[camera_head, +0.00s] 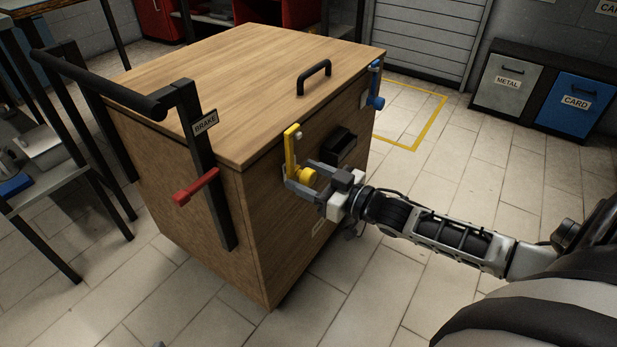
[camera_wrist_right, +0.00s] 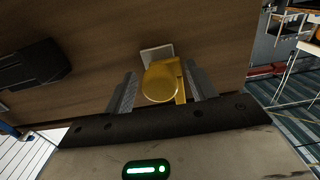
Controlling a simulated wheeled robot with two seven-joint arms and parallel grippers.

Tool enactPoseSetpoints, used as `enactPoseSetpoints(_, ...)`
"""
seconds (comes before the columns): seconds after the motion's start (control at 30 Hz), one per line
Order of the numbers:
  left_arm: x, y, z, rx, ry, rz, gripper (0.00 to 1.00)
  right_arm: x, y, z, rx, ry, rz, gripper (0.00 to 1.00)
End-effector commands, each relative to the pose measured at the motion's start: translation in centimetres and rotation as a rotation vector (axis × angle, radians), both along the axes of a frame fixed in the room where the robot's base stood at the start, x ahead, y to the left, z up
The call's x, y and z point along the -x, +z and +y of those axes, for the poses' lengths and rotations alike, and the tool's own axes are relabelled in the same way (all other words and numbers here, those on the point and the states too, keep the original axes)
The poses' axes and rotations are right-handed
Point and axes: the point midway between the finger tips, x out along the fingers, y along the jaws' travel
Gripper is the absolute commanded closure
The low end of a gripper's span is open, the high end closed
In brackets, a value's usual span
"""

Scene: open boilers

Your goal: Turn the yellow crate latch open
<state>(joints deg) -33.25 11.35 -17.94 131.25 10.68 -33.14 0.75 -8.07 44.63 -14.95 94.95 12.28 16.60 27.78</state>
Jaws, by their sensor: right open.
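The yellow crate latch (camera_head: 291,151) is on the front face of the wooden crate (camera_head: 225,75), near its top edge. Its yellow bar stands upright and its round knob (camera_head: 308,175) sticks out at the lower end. My right gripper (camera_head: 305,184) is open at the knob, with a finger on either side of it. In the right wrist view the knob (camera_wrist_right: 160,82) sits between the two grey fingers (camera_wrist_right: 158,92), with small gaps visible. I cannot tell whether a finger touches the yellow bar. My left gripper is not in view.
A blue latch (camera_head: 375,100) is at the crate's right end. A brake post with a red lever (camera_head: 196,187) stands at the left. Floor at the right is clear.

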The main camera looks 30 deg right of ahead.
Motion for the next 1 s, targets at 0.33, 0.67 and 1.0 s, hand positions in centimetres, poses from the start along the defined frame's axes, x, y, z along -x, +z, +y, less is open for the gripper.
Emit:
enactPoseSetpoints(0.33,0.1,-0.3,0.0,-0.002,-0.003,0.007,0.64,0.0,0.0,-0.2,0.001,-0.004,0.001,1.0)
enactPoseSetpoints(0.67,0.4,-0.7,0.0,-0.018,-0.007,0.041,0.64,-0.1,0.2,-0.5,0.076,-0.011,-0.027,1.0)
enactPoseSetpoints(1.0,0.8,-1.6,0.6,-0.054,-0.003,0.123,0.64,-0.2,0.3,-0.5,0.324,-0.012,-0.127,1.0)
